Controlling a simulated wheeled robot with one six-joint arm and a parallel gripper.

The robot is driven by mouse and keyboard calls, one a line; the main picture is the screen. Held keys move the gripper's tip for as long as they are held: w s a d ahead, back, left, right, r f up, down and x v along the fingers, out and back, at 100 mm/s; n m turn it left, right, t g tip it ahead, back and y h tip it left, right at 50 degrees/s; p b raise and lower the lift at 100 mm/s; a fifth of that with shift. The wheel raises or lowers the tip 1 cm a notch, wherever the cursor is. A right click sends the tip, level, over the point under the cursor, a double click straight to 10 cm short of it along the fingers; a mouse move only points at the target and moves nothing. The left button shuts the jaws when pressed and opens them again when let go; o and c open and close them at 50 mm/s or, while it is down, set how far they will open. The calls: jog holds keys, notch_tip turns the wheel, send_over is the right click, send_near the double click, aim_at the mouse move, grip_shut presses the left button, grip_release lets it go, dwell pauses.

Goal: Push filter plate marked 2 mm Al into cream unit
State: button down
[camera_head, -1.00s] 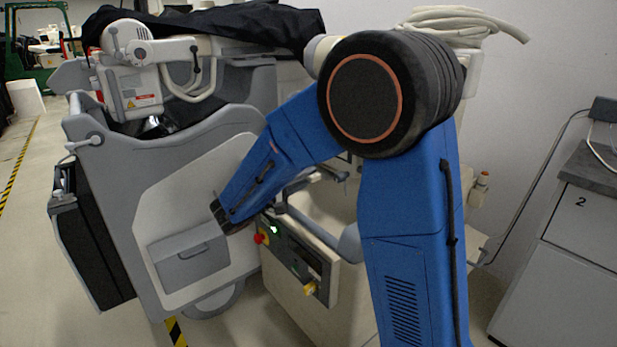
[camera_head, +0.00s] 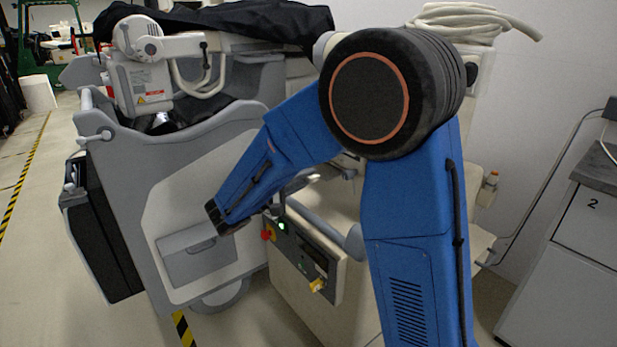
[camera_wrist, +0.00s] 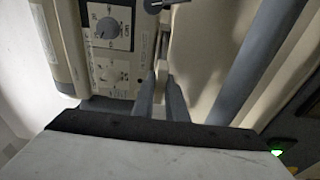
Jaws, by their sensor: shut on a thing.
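In the camera_wrist view, my gripper (camera_wrist: 159,82) is shut on a thin light piece (camera_wrist: 160,76), which I take to be the filter plate. Only a narrow edge of it shows between the two grey fingers, and no 2 mm Al marking is readable. The cream unit (camera_wrist: 88,68), with a round dial on a pale panel, stands just left of the fingers. I cannot tell whether the plate touches it or is in a slot. In the camera_head view my blue arm hides the fingers and the plate.
A cream cart (camera_head: 310,315) with a dark control panel (camera_head: 306,252) stands behind my arm. A grey cart (camera_head: 170,200) under black cloth (camera_head: 225,18) is close on the left. A grey tube (camera_wrist: 256,62) runs right of my fingers. A cabinet (camera_head: 575,240) stands at right.

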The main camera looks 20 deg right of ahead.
jog(key=shift+v, duration=1.55)
jog(key=shift+w+a, duration=0.1)
jog(key=shift+w, duration=0.05)
jog(key=shift+s+x, duration=0.2)
jog(key=shift+x, duration=1.65)
jog(key=shift+s+x, duration=0.2)
jog(key=shift+x, duration=1.6)
dwell(0.7)
jog(key=c, duration=1.7)
grip_release()
jog(key=v, duration=1.7)
jog(key=shift+s, duration=0.15)
